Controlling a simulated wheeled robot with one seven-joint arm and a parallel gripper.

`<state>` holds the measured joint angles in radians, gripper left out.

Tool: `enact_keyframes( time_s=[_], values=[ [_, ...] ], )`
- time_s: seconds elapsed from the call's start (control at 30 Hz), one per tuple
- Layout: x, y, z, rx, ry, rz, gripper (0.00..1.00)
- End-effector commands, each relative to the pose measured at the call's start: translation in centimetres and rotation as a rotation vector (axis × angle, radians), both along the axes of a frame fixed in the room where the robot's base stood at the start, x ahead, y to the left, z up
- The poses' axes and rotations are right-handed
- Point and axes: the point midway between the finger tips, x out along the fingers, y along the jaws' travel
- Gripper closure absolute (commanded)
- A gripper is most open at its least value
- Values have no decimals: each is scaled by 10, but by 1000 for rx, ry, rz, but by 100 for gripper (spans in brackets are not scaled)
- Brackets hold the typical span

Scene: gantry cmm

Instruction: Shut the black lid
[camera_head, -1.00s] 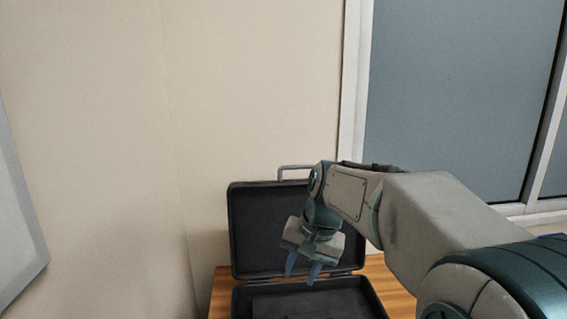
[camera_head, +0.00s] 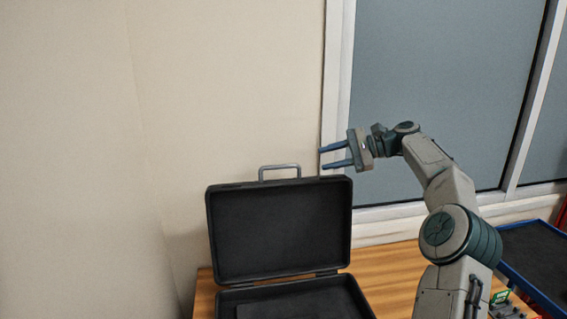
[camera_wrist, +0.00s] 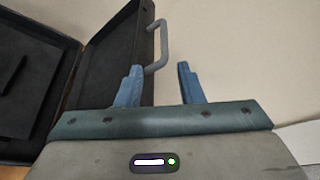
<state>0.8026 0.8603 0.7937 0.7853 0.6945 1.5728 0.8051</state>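The black lid (camera_head: 280,230) stands open and upright at the back of the black case (camera_head: 345,300) on the wooden table. A grey handle (camera_head: 280,168) sticks up from the lid's top edge. My gripper (camera_head: 321,159) is above and to the right of the lid's upper right corner, its blue fingers pointing left. The fingers are spread apart with nothing between them and do not touch the lid. In the wrist view the lid (camera_wrist: 118,55) and handle (camera_wrist: 158,48) show beyond and left of the open fingers (camera_wrist: 158,75).
The wooden table (camera_head: 395,272) is clear to the right of the case. A blue-edged tray (camera_head: 540,262) stands at the right, with small red and green items (camera_head: 505,302) near it. A beige wall (camera_head: 240,90) and a window frame (camera_head: 338,100) are behind.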

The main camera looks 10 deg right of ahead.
Motion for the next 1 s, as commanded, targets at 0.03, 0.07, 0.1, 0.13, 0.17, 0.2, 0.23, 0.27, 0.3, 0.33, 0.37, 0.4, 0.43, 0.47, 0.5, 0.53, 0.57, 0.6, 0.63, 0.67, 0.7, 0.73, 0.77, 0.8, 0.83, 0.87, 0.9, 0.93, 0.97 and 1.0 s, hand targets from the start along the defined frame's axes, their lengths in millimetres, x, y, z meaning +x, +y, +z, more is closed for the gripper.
enact_keyframes(
  time_s=[0.03,0.07,0.1,0.13,0.17,0.2,0.23,0.27,0.3,0.33,0.37,0.4,0.43,0.47,0.5,0.53,0.57,0.6,0.63,0.67,0.7,0.73,0.77,0.8,0.83,0.87,0.9,0.93,0.97,1.0],
  values=[
    [0,-4,2,19,-2,-1,66],
    [1,-5,3,27,-2,-2,66],
    [1,-5,3,34,-2,-1,66],
    [2,-4,3,38,-3,0,66],
    [2,-2,3,39,-2,1,66],
    [3,2,2,40,-2,4,66],
    [4,6,1,39,-1,6,66],
    [5,10,0,38,-1,8,66],
    [7,17,-1,37,-1,10,66],
    [8,22,-3,37,-2,10,66],
    [9,27,-4,36,-1,11,66],
    [12,35,-6,37,-1,12,66],
    [13,41,-7,37,0,13,66],
    [15,48,-9,37,1,13,66],
    [17,56,-12,36,0,13,66],
    [19,62,-13,36,0,13,66],
    [21,67,-15,36,-1,11,66],
    [23,75,-17,35,0,10,66],
    [25,80,-19,35,-1,9,66],
    [27,85,-20,36,0,10,66],
    [29,92,-22,36,-1,8,66],
    [31,97,-23,36,-1,8,66],
    [32,101,-25,36,-1,8,66],
    [34,106,-26,36,-1,7,66],
    [35,110,-27,36,-1,7,66],
    [36,113,-28,36,-2,6,66],
    [37,116,-29,36,-3,5,66],
    [38,119,-30,35,-2,5,66],
    [38,121,-31,36,-2,6,66],
    [39,123,-32,35,-2,5,66]
  ],
)
